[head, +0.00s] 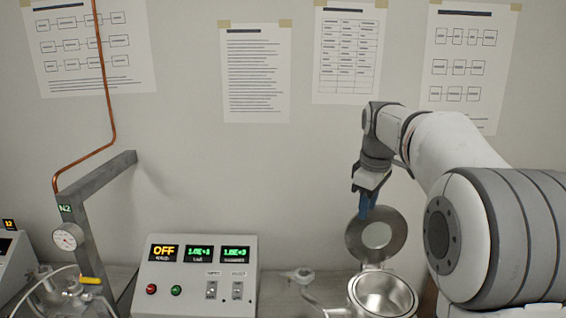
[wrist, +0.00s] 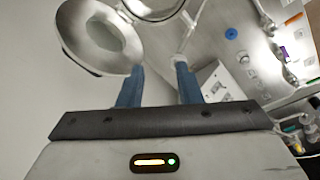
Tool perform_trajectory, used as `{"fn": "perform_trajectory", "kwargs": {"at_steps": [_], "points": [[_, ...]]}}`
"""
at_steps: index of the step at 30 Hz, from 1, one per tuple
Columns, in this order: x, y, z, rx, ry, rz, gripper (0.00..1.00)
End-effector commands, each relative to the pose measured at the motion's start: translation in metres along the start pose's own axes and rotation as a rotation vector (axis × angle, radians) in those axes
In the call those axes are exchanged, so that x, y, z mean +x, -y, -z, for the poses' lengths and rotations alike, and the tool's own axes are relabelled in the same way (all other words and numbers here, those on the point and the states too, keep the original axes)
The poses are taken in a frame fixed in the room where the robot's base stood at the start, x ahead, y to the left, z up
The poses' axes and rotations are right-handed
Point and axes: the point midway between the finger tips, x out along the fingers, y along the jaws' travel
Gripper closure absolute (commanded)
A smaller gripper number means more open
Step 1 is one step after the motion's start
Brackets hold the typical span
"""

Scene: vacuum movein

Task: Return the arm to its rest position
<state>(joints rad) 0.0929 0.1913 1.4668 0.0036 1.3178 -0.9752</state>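My gripper (head: 364,204) hangs with its blue fingers pointing down, beside and in front of the raised round lid of a metal chamber. In the wrist view the two blue fingers of my gripper (wrist: 158,78) stand apart with nothing between them. The lid (head: 355,240) is a ring with a round window and stands tilted up over the open steel chamber (head: 384,294). In the wrist view the lid (wrist: 78,42) is close to the left finger; whether they touch I cannot tell.
A control box (head: 195,278) with an "OFF" display stands left of the chamber. A grey post (head: 82,235) with a gauge and copper pipe is farther left. Papers (head: 255,75) are taped to the wall behind. Small items (wrist: 285,60) lie on the bench.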

Motion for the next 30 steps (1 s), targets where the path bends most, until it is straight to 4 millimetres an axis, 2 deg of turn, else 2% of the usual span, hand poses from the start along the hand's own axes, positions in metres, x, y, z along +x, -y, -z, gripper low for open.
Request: {"fn": "perform_trajectory", "kwargs": {"at_steps": [1, 8, 15, 18, 21, 24, 30], "points": [[0.003, 0.021, -0.009, 0.053, -0.007, -0.008, 0.68], [0.024, 0.106, -0.054, 0.336, -0.043, -0.037, 0.68], [0.069, 0.196, -0.108, 0.625, -0.091, -0.053, 0.68], [0.089, 0.226, -0.128, 0.728, -0.108, -0.054, 0.68], [0.106, 0.248, -0.143, 0.805, -0.122, -0.054, 0.68], [0.117, 0.261, -0.152, 0.852, -0.13, -0.053, 0.68], [0.121, 0.267, -0.155, 0.878, -0.134, -0.052, 0.68]]}}
